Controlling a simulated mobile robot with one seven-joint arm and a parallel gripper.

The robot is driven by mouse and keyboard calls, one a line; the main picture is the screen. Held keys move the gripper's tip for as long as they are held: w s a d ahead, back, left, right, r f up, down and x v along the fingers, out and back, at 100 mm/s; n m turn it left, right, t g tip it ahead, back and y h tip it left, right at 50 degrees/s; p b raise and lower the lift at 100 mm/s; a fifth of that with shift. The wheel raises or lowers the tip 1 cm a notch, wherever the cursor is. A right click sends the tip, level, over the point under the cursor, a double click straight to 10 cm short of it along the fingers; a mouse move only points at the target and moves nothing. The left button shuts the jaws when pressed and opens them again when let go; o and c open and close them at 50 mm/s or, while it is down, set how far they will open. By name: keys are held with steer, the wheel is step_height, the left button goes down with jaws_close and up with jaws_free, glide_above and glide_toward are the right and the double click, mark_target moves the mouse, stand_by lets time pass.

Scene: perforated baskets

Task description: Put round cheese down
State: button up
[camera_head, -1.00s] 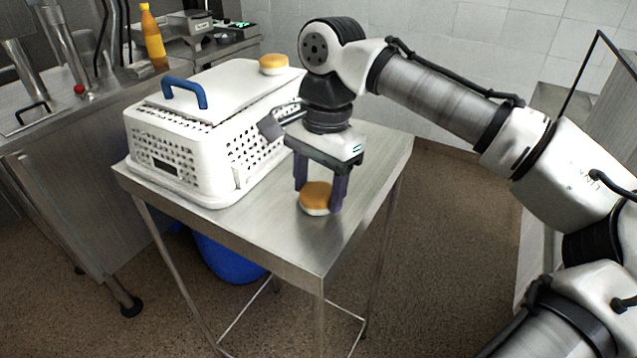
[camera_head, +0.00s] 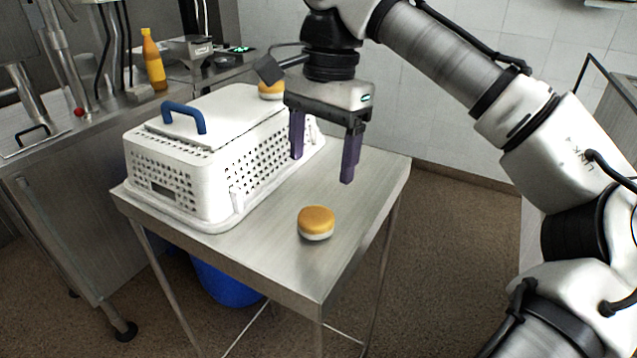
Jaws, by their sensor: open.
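A round cheese (camera_head: 316,223) with an orange-yellow top and a white lower part lies flat on the steel table (camera_head: 270,258), to the right of the white basket. My gripper (camera_head: 322,168) is above the cheese and apart from it, a little farther back. Its two purple fingers point down and are open, with nothing between them. A second round cheese (camera_head: 271,92) sits on the basket's lid at the back, partly hidden behind my gripper.
A white perforated basket (camera_head: 190,185) with a lid and blue handle (camera_head: 185,118) fills the left of the table. A counter with a yellow-orange bottle (camera_head: 153,62) stands at the left. A blue bin (camera_head: 226,285) is under the table. The table's right side is clear around the cheese.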

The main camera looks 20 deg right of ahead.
steer(key=shift+d+r, duration=0.15)
steer(key=shift+r, duration=1.05)
steer(key=shift+o, duration=0.4)
stand_by(0.5)
